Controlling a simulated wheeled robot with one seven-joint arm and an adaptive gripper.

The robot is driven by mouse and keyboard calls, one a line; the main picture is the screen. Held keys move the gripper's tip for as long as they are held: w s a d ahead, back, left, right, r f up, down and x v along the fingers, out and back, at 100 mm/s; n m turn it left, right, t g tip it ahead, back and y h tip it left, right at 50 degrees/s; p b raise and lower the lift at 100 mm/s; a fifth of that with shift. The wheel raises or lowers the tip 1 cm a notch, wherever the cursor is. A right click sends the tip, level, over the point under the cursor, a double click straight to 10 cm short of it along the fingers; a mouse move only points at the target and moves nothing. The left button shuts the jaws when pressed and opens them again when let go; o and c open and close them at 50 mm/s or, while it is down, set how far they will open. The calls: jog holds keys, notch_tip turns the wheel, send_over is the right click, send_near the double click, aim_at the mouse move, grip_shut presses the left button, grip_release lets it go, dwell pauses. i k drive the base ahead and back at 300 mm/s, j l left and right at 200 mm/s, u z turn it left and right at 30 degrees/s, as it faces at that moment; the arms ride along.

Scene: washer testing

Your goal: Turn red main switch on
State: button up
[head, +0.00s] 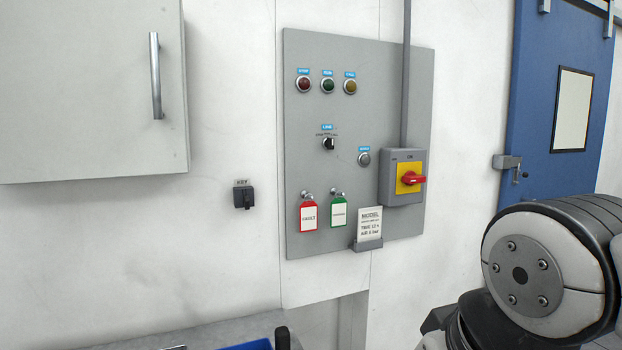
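The red main switch (413,178) is a red rotary handle on a yellow plate (407,190). It sits on a grey box (391,170) at the right edge of the grey control panel (350,215) on the wall. The handle lies about horizontal, pointing right. The word ON is printed above the yellow plate. A part of my arm shows at the lower right, apart from the switch. My gripper is not in view.
The panel carries red (304,85), green (328,86) and yellow (350,87) round lamps or buttons, a black selector (329,143), and hanging red (308,216) and green (338,211) tags. A card holder (368,245) sits below the switch. A wall cabinet (80,90) is at left.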

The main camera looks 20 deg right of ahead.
aim_at(410, 178)
jog(key=z, duration=0.7)
